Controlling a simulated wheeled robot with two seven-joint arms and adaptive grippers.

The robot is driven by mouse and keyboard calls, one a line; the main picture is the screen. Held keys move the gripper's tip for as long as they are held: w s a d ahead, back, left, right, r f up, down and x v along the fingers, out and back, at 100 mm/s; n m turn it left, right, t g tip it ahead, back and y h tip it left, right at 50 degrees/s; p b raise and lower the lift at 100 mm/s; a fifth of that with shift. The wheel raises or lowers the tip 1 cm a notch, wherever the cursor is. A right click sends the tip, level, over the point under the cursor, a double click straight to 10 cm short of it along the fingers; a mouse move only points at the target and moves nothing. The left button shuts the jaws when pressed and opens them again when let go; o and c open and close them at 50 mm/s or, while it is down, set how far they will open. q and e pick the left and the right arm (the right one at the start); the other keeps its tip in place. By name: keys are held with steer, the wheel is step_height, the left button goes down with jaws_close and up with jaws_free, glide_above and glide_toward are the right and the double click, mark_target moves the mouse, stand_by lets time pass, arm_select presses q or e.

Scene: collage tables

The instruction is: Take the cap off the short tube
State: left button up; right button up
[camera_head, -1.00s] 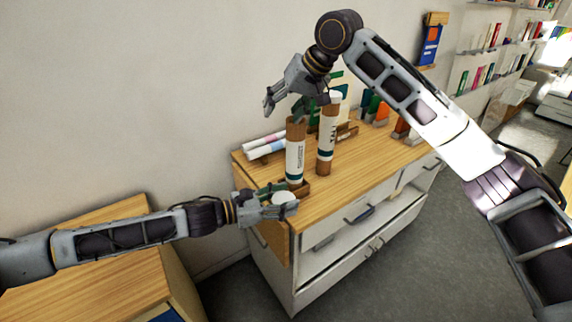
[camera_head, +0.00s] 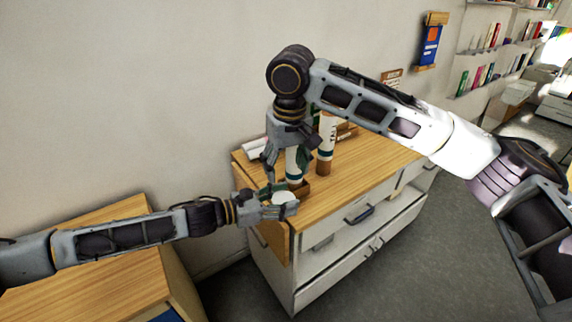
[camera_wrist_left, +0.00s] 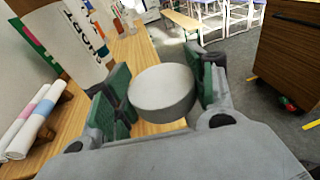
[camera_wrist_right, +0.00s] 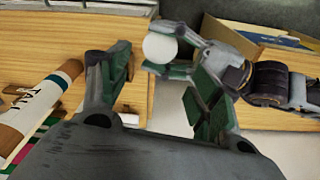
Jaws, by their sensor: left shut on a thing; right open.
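My left gripper (camera_head: 276,200) is shut on a round white cap (camera_wrist_left: 162,92), low over the near left corner of the cabinet top; whether anything sits under the cap is unclear. The shorter tube (camera_head: 294,171), brown with a white label, stands upright just behind. Its upper part is now hidden by my right gripper (camera_head: 285,160); earlier its top looked bare brown. My right gripper is open, pointing down, with nothing visible between its fingers. The white cap also shows beyond its fingers in the right wrist view (camera_wrist_right: 160,47).
The wooden cabinet top (camera_head: 365,165) is clear toward the front right. Rolled papers (camera_head: 255,147) lie at the back left. A tube (camera_wrist_right: 38,105) shows left of my right gripper's fingers in the right wrist view. A wooden table (camera_head: 90,285) is at lower left.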

mark_target(284, 199)
steer(key=shift+w+a+f, duration=0.1)
steer(key=shift+w+f, duration=0.1)
steer(key=shift+f, duration=1.8)
steer(key=shift+w+a+f, duration=0.1)
steer(key=shift+w+f, duration=0.15)
steer(key=shift+f, duration=1.7)
steer(key=shift+w+a+f, duration=0.1)
steer(key=shift+w+f, duration=0.1)
steer(key=shift+f, duration=1.8)
steer(key=c, duration=0.6)
arm_select(q)
steer(key=o, duration=1.2)
arm_select(e)
steer(key=shift+c, duration=0.4)
arm_select(q)
steer(key=shift+a, duration=0.15)
steer(key=v, duration=1.1)
steer(key=shift+s+a, duration=0.2)
steer(key=shift+a, duration=0.1)
